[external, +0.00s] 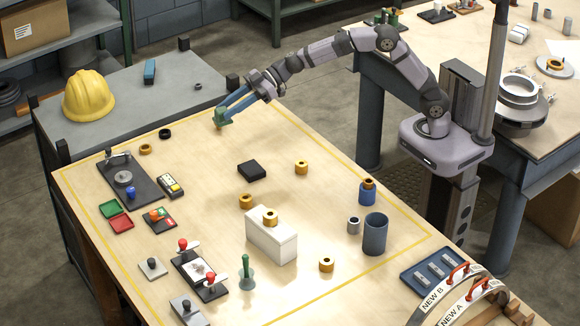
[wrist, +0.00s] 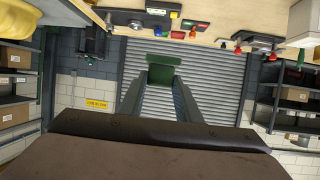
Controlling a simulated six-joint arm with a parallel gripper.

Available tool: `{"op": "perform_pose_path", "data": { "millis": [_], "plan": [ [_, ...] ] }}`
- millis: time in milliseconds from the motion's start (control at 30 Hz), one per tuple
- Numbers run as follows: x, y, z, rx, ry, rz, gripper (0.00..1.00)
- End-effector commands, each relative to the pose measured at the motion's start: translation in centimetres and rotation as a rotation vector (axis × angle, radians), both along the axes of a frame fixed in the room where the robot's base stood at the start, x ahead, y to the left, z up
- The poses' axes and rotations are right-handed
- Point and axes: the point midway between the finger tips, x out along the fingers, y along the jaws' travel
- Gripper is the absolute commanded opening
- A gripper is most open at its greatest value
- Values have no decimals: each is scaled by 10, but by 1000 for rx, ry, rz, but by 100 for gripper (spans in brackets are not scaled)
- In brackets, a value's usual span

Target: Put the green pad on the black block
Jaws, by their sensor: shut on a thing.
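My gripper (external: 226,109) is shut on the green pad (external: 222,118), above the far edge of the wooden table. In the wrist view the green pad (wrist: 162,74) shows between the two fingertips. The black block (external: 251,169) lies flat on the table, to the right of the pad and nearer the camera in the external view. Nothing sits on its top. The pad and the block are well apart. I cannot make out the black block in the wrist view.
Brass rings (external: 301,167) stand right of the block, and a white box (external: 270,241) with a brass ring on top stands in front.

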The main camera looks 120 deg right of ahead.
Motion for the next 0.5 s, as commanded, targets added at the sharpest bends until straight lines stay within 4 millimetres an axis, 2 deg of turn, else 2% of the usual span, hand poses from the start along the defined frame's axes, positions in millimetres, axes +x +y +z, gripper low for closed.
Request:
{"op": "perform_pose_path", "data": {
  "millis": [100,200,500],
  "plan": [
    [-23,9,-9,4,3,-15,8],
    [-39,21,-26,6,3,-11,8],
    [-68,55,-78,4,2,40,8]
  ]
}}
